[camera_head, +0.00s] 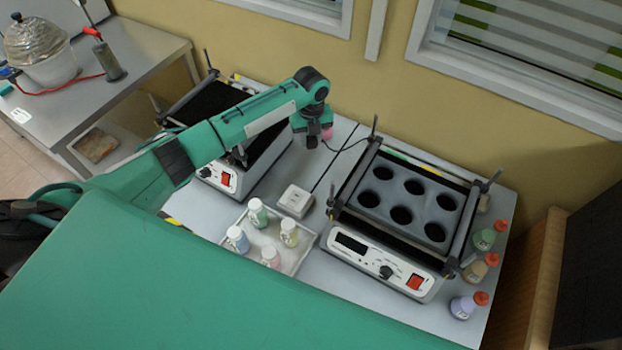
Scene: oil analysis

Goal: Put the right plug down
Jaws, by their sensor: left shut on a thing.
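My left arm reaches in from the left over the bench, and its gripper (313,142) points down above the gap between the two machines. It is shut on the right plug, which is mostly hidden by the fingers. A thin black cord (345,149) runs from the gripper to the right machine. The white power socket (295,201) lies on the bench below the gripper, apart from it. The right machine (385,265) has a block with several round empty holes and a red switch. My right gripper is not in view.
A tray (305,264) with several small bottles stands in front of the socket. The left machine (228,180) is partly hidden by my arm. Several red-capped bottles (485,239) stand at the bench's right edge. A side table (150,55) at upper left holds a foil-topped vessel.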

